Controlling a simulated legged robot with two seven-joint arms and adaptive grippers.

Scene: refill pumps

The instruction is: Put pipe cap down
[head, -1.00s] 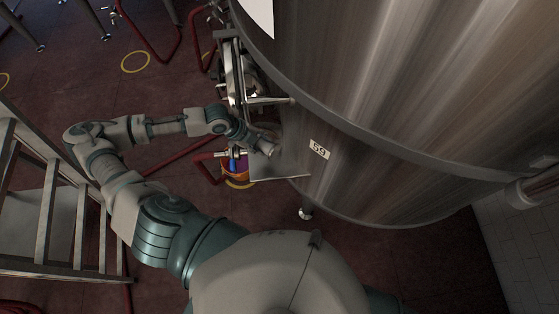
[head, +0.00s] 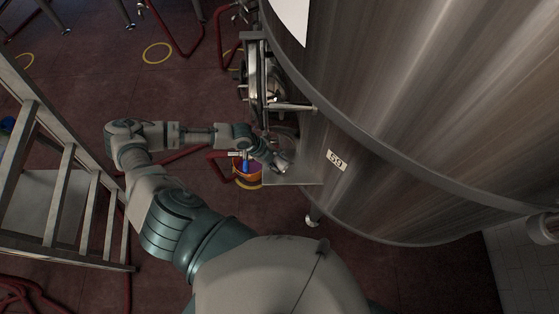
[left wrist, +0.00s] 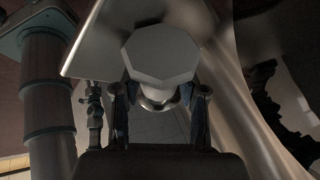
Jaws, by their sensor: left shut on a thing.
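The pipe cap (left wrist: 160,55) is a pale grey octagonal piece, large in the middle of the left wrist view, with a rounder metal part below it. My left gripper (left wrist: 160,98) has one finger on each side of it and is shut on it. In the head view my left gripper (head: 283,166) is over a flat metal shelf plate (head: 310,177) on the tank's side. The cap is too small there to make out clearly. I cannot tell whether it touches the plate. My right gripper is out of view.
The large steel tank (head: 400,130) with a number label (head: 337,160) fills the right. An orange bucket (head: 246,178) stands on the floor below the gripper. A metal ladder (head: 60,190) stands at left. Red hoses (head: 180,158) lie on the floor.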

